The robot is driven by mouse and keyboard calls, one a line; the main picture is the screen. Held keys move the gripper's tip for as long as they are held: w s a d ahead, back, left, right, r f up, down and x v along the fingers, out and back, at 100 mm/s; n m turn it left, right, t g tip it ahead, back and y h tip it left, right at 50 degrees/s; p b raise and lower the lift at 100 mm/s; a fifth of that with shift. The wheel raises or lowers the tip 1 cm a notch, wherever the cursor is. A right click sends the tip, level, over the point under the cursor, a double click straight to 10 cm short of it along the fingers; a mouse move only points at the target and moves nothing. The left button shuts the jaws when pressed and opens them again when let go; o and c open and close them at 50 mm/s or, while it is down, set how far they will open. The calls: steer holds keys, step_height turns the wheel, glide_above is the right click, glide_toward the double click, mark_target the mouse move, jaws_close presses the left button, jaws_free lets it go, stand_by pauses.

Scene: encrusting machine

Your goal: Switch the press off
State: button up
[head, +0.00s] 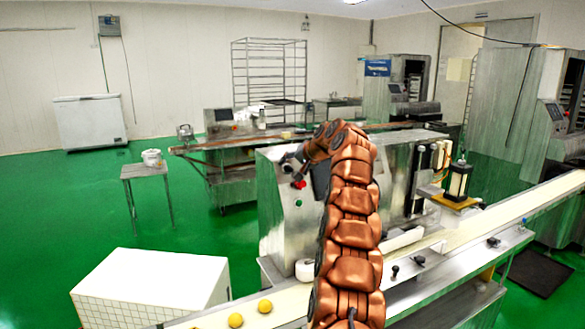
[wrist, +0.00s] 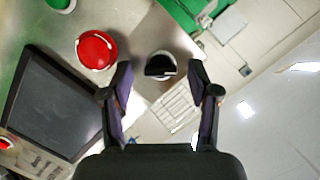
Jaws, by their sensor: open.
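The press (head: 285,225) is a steel machine with a control panel on its near left end. In the wrist view a black knob with a pale ring (wrist: 160,66) sits on the steel panel, between my fingertips in the picture. A red round button (wrist: 96,50) is left of it, and part of a green button (wrist: 61,4) shows at the top edge. The red button (head: 300,184) and green button (head: 298,203) also show in the head view. My gripper (wrist: 160,70) is open, its two fingers apart on either side of the knob; contact cannot be told. In the head view my gripper (head: 291,161) is small at the panel's top.
A dark screen (wrist: 60,105) lies left of the fingers, with another red button (wrist: 5,143) at the edge. A conveyor belt (head: 500,215) runs along the press with yellow balls (head: 235,320) at the front. A white tiled box (head: 150,285) stands at front left. Green floor is free at left.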

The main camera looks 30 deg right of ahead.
steer(key=shift+v, duration=1)
steer(key=shift+s+r, duration=0.25)
steer(key=v, duration=0.9)
